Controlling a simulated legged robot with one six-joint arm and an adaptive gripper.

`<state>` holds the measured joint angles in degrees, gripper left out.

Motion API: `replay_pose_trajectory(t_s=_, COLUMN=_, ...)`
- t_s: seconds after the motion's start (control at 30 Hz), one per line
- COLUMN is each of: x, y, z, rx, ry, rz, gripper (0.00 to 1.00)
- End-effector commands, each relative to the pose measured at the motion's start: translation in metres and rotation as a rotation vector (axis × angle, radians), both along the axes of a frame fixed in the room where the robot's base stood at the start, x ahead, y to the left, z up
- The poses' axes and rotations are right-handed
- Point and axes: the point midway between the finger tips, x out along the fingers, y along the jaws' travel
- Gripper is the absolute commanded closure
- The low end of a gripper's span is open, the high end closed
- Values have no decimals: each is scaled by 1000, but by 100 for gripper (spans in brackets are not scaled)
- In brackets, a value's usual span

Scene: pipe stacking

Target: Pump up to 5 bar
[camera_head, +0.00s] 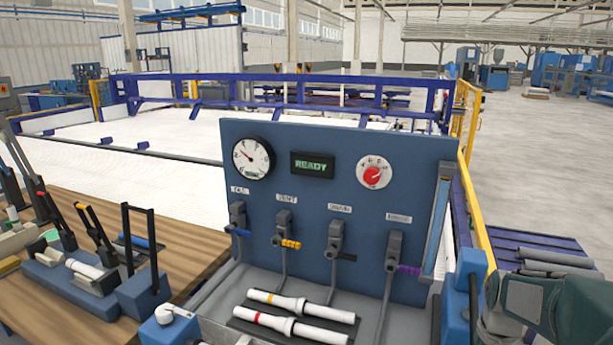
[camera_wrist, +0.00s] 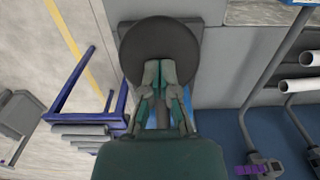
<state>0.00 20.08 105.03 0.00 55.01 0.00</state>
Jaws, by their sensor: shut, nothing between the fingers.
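A blue panel (camera_head: 300,200) in the head view carries a round white pressure gauge (camera_head: 251,158). Its needle points to the upper left; the scale is too small to read. A display (camera_head: 313,165) reads READY. My gripper (camera_wrist: 162,72) is shut and empty, its fingertips over a dark round disc (camera_wrist: 160,40) in the wrist view. I cannot tell whether they touch it. The disc may be part of the pump. In the head view my arm enters at the lower right, next to a blue post (camera_head: 470,265) with a black part on it.
A red dial (camera_head: 374,172) and several valves are on the panel, with blue, yellow, black and purple handles (camera_head: 409,270). Two white pipes (camera_head: 292,325) lie before it. A wooden bench (camera_head: 180,230) with tools stands left. Grey pipes on a blue rack (camera_wrist: 85,130) lie beside my gripper.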

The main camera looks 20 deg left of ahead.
Motion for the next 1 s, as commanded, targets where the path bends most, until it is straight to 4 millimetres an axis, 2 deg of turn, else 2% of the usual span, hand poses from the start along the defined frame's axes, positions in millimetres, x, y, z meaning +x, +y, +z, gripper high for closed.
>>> replay_pose_trajectory(t_s=0.73, x=-6, y=0, z=89, rx=0, ry=-4, rz=0, gripper=100)
replay_pose_trajectory(t_s=1.0, x=-7, y=0, z=99, rx=0, ry=-2, rz=0, gripper=100)
